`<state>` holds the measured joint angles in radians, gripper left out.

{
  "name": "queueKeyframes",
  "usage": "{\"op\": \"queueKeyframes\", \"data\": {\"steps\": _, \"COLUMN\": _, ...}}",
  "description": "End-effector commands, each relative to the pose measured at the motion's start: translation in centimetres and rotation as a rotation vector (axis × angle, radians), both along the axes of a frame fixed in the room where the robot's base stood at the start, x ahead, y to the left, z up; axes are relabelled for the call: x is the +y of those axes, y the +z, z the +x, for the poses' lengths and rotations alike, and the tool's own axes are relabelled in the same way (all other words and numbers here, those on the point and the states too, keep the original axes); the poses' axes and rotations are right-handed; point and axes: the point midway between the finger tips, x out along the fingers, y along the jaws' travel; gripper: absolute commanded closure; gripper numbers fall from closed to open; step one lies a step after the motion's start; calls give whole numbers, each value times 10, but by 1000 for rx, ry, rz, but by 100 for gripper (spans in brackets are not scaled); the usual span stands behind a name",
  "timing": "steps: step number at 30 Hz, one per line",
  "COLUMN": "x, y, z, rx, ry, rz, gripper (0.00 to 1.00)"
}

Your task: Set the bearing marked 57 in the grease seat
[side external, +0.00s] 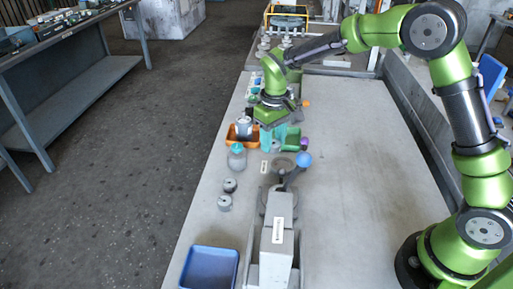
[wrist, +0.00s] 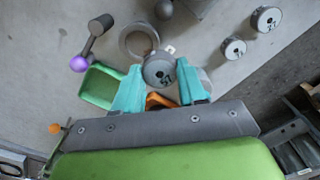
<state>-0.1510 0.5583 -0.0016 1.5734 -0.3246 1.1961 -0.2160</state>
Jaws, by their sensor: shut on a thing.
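My gripper (wrist: 160,78) is shut on a grey round bearing (wrist: 158,69), held between its two teal fingers; the dark mark on its face looks like 57, seen turned. In the side view my gripper (side external: 274,140) points down above the table, near the orange and green bins, and the fingers mostly hide the bearing. A grey ring-shaped seat (wrist: 138,40) lies just beyond the bearing in the wrist view, partly covered by it; I cannot confirm that it is the grease seat. A small white label (wrist: 169,49) lies beside it.
Two other marked bearings (wrist: 233,48) (wrist: 266,18) stand apart on the table. A blue tray (side external: 208,268) sits at the front. The table's right side is clear.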

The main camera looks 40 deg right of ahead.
Motion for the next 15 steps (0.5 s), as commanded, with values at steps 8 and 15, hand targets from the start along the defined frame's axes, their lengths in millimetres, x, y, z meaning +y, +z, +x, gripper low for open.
{"op": "queueKeyframes", "data": {"steps": 8, "x": -34, "y": -10, "z": -5, "rx": -6, "ry": 136, "rz": 1, "gripper": 91}}
{"op": "queueKeyframes", "data": {"steps": 15, "x": -34, "y": -27, "z": -4, "rx": -6, "ry": 163, "rz": 0, "gripper": 91}}
